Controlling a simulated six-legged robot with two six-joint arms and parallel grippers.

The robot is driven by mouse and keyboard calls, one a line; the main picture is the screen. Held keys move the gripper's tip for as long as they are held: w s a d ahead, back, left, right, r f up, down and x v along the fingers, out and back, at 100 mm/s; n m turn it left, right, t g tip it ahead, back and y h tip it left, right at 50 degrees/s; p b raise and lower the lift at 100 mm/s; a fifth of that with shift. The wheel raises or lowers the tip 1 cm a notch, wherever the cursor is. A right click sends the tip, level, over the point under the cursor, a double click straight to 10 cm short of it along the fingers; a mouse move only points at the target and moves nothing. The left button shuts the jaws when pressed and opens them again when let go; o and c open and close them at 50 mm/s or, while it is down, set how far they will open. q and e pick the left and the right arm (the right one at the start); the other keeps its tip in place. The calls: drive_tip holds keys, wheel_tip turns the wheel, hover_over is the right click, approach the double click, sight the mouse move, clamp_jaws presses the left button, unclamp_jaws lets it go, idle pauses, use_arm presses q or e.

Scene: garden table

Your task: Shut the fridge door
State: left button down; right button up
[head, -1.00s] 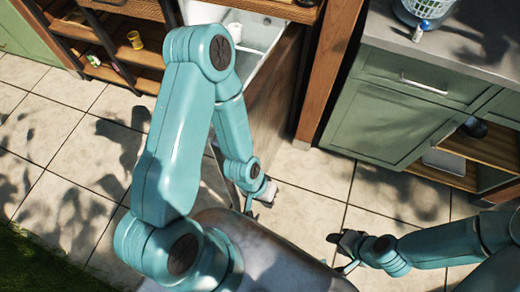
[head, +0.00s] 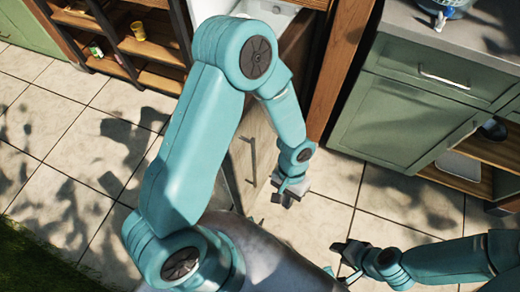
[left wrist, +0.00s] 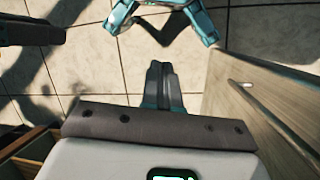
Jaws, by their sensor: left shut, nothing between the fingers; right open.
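The fridge stands at the top of the head view, and a strip of its white interior (head: 268,9) shows behind my left arm. Its wood-panelled door (head: 262,140) stands open towards me, partly hidden by that arm. A dark bar handle (head: 252,162) is on the visible face. My left gripper (head: 284,200) is shut and empty, low on the right of the door. In the left wrist view its closed fingers (left wrist: 160,82) are apart from the door (left wrist: 270,110), which stands at the right with its handle (left wrist: 252,98). My right gripper (head: 343,256) is open and empty over the tiles.
A green cabinet (head: 400,115) with a grey counter stands right of the fridge, beyond a wooden post (head: 340,70). A dark shelf unit with a yellow cup (head: 138,31) stands on the left. Tiled floor (head: 60,130) lies clear on the left.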

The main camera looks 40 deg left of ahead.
use_arm(q)
drive_tip(key=w+a+r+n+t+y+b, duration=0.1)
drive_tip(key=w+a+r+y+b, duration=0.1)
drive_tip(key=w+r+y+b, duration=0.35)
drive_tip(key=w+a+r+n+t+y+b, duration=0.1)
drive_tip(key=w+a+r+y+b, duration=0.15)
drive_tip(key=r+y+b, duration=0.45)
drive_tip(key=a+r+b+x, duration=0.1)
drive_tip(key=b+x, duration=0.1)
drive_tip(key=x, duration=0.9)
drive_tip(key=shift+a+h+b, duration=0.2)
drive_tip(key=shift+h+b, duration=0.2)
drive_tip(key=shift+h, duration=0.05)
drive_tip(key=shift+s+a+f, duration=0.1)
